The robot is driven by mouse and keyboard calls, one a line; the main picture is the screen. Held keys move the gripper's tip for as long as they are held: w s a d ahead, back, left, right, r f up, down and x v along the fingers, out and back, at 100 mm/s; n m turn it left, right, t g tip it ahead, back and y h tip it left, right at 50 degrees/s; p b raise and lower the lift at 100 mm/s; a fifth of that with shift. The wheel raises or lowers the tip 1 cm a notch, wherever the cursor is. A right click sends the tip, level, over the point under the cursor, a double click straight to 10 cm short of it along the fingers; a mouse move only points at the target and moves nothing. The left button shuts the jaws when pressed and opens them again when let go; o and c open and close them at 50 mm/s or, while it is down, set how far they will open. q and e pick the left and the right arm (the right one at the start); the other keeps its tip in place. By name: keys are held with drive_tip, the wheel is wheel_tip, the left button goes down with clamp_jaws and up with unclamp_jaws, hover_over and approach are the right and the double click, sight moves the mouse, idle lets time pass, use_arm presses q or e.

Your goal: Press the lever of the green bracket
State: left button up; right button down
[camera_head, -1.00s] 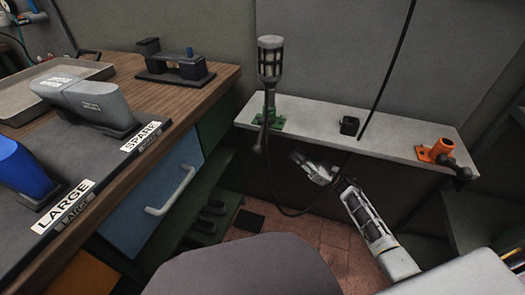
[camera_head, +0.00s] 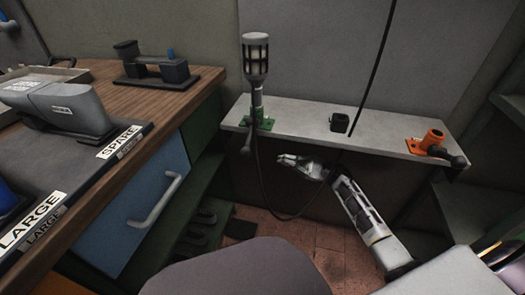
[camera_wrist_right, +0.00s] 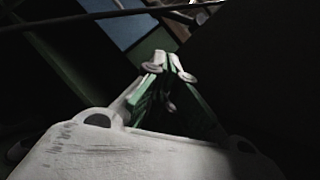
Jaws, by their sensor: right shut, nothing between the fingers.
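The green bracket (camera_head: 262,125) is fixed near the left end of a grey shelf and holds an upright grey lamp with a caged head (camera_head: 256,56). Its dark lever (camera_head: 246,143) hangs down in front of the shelf edge, at the bracket's left. My right gripper (camera_head: 282,159) is shut and empty, below the shelf's front edge. It is to the right of the lever and slightly lower, apart from it in the picture. The right wrist view shows the closed fingertips (camera_wrist_right: 172,62); I cannot make out the lever there. My left gripper is not in view.
The grey shelf (camera_head: 300,132) also carries a small black block (camera_head: 339,122) and an orange bracket (camera_head: 426,141) with a dark lever. A dark cable loops down beside my right gripper. A wooden bench (camera_head: 160,98) with a blue drawer (camera_head: 130,215) stands at left.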

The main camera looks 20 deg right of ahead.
sight(249, 140)
drive_tip(key=shift+a, duration=0.15)
use_arm(q)
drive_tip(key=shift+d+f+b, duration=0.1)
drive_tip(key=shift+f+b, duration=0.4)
drive_tip(key=shift+b, duration=0.05)
use_arm(e)
drive_tip(key=a+r, duration=0.7)
drive_tip(key=a, duration=0.3)
drive_tip(key=shift+w+r, duration=0.3)
drive_tip(key=shift+r, duration=0.1)
drive_tip(key=shift+a, duration=0.1)
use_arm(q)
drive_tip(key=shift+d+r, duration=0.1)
use_arm(e)
drive_tip(key=shift+s+a+r+m+t, duration=0.1)
drive_tip(key=shift+s+a+m+t, duration=0.05)
drive_tip(key=shift+m+t, duration=0.35)
